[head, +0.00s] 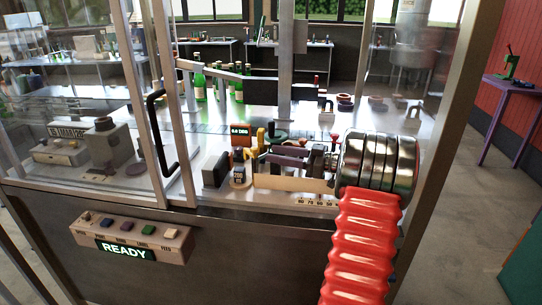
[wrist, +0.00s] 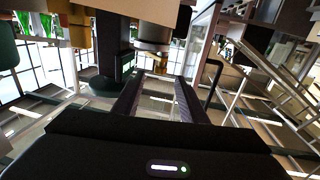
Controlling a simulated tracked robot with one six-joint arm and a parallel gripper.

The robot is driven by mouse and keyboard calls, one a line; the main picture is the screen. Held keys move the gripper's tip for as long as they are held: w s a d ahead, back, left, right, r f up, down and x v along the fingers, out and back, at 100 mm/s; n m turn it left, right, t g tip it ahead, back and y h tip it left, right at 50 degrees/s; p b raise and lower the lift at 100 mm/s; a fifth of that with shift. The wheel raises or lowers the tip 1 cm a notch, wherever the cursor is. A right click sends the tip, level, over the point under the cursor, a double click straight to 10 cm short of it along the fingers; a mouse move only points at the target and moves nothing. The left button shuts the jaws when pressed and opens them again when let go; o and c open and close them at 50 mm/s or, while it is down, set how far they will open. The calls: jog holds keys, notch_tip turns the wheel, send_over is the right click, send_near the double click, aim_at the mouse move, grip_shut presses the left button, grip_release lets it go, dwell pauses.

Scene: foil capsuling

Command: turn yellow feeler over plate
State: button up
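A small yellow part (head: 261,138), which looks like the yellow feeler, stands in the middle of the machine bed in the head view, beside a small display reading about 0.4 DEG (head: 240,135). My gripper (head: 272,155) is just in front and to the right of it, its dark fingers pointing left. In the wrist view the two fingers of my gripper (wrist: 160,80) are apart, with nothing visible held between them. I cannot tell whether the gripper touches the feeler. I cannot pick out the plate with certainty.
A steel-framed glazed enclosure surrounds the bed, with an upright post (head: 287,60) and a black handle (head: 160,135). Green bottles (head: 198,85) stand behind. A button panel (head: 130,238) reads READY. Dark blocks (head: 215,168) stand left of my gripper.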

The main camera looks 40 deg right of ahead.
jog(key=shift+s, duration=0.1)
jog(key=shift+a, duration=0.1)
jog(key=w+a+r+m+t+h, duration=0.1)
jog(key=a+r+m+t+h, duration=0.35)
jog(key=h, duration=0.45)
jog(key=s+f+m+g+h, duration=0.1)
jog(key=s+m+h, duration=0.1)
jog(key=s, duration=0.1)
jog(key=s+a+f+m+g+h, duration=0.1)
jog(key=s+m+g+h, duration=0.1)
jog(key=s+h, duration=0.1)
jog(key=s+f+m+g+h, duration=0.1)
jog(key=s+f+m+h, duration=0.1)
jog(key=m+h, duration=0.1)
jog(key=shift+s+a, duration=0.4)
jog(key=shift+w+a, duration=0.1)
jog(key=shift+c, duration=1)
